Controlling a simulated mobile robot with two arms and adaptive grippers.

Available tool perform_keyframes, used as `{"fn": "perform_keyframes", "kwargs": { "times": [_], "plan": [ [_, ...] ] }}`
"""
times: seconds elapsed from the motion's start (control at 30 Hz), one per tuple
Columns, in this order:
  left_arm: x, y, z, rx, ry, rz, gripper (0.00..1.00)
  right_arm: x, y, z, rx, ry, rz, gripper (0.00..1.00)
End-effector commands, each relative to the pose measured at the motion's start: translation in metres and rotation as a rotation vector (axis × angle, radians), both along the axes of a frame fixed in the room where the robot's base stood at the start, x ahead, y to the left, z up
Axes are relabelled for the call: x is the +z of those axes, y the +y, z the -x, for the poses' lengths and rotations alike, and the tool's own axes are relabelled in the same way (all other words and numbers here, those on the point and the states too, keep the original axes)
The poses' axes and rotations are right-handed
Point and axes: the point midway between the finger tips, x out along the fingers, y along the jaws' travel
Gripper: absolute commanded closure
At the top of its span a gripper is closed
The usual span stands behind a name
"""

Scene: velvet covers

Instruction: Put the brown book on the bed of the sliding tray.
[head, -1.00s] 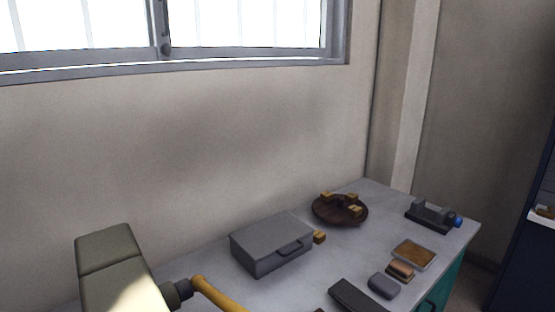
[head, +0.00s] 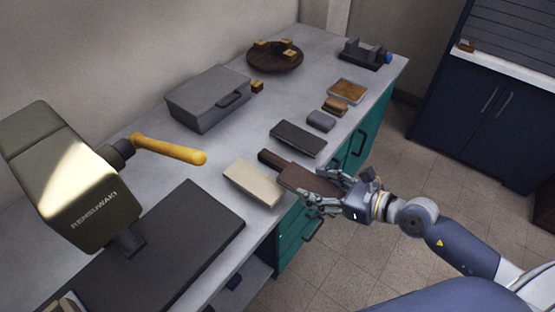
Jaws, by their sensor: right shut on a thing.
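My right gripper (head: 326,188) comes in from the right at the table's front edge and is shut on the brown book (head: 304,180). The book's far end reaches over the table edge, close to a cream block (head: 252,183). A darker brown bar (head: 270,157) shows at its far left end; I cannot tell whether it is part of the book. A large flat black slab (head: 190,225) lies in front of the grey-green press; it may be the sliding tray, but I cannot be sure. My left gripper is not in view.
The press head (head: 65,175) with its yellow lever (head: 168,149) stands at left. A grey case (head: 208,98), a dark flat block (head: 298,138), a grey rounded block (head: 321,120), a shallow tray (head: 347,91) and a round wooden dish (head: 275,58) sit farther back.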

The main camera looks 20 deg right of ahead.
Motion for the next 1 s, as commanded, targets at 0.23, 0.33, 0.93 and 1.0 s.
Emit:
{"fn": "perform_keyframes", "kwargs": {
  "times": [0.23,0.33,0.93,1.0],
  "plan": [
    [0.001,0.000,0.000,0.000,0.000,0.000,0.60,0.001,0.001,-0.004,0.000,-0.001,-0.002,0.70],
    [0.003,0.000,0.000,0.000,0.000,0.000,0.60,0.002,0.004,-0.014,-0.001,-0.004,-0.003,0.70],
    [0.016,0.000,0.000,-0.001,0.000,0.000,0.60,-0.009,0.036,-0.118,0.000,-0.001,-0.004,0.70],
    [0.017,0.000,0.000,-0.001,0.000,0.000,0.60,-0.010,0.039,-0.127,0.000,-0.001,-0.004,0.70]
  ]
}}
